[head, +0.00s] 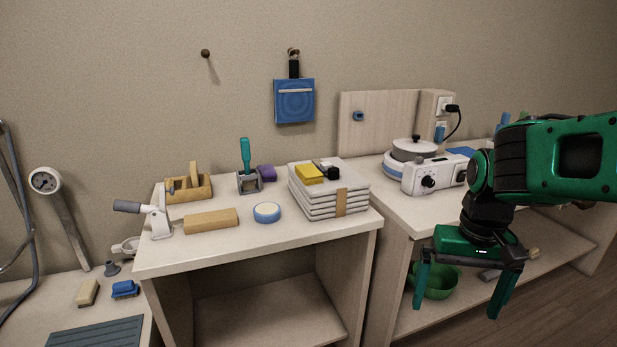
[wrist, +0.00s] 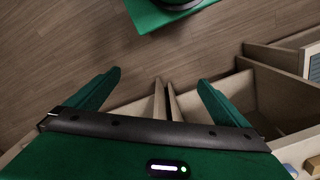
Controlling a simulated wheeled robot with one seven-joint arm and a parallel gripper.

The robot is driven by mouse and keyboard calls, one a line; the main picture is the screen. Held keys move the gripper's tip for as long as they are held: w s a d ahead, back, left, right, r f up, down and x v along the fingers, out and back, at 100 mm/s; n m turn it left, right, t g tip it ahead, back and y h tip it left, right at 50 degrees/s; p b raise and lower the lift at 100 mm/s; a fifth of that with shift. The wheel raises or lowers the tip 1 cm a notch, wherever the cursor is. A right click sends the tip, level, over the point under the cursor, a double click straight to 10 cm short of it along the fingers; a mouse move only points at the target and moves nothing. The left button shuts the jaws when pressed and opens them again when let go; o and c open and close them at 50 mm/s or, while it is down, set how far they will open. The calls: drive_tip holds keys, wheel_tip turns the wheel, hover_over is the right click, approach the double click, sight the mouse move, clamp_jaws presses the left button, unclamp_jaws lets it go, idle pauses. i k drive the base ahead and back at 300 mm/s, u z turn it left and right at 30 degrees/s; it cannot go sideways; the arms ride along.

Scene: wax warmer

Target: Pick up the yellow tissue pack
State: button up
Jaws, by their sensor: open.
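The yellow tissue pack (head: 310,173) lies on top of a stack of folded pale cloths (head: 315,204) on the middle table, in the head view. A small black object (head: 332,172) sits close to its right side. My gripper (head: 456,310) is open and empty, pointing down at the right of the head view. It is well to the right of the pack and lower, in front of the right-hand cabinet. In the wrist view my gripper (wrist: 159,77) shows two spread fingers with floor and cabinet edges beyond. I cannot make out the pack there.
The middle table (head: 275,238) also holds a blue-edged tape roll (head: 267,212), a tan block (head: 211,221) and a lever tool (head: 157,215). A white warmer (head: 430,174) stands on the right cabinet. A green bowl (head: 443,280) is on the shelf behind my gripper.

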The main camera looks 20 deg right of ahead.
sight(307, 174)
drive_tip(key=u, duration=2.65)
drive_tip(key=k, duration=1.05)
drive_tip(key=z, duration=2.6)
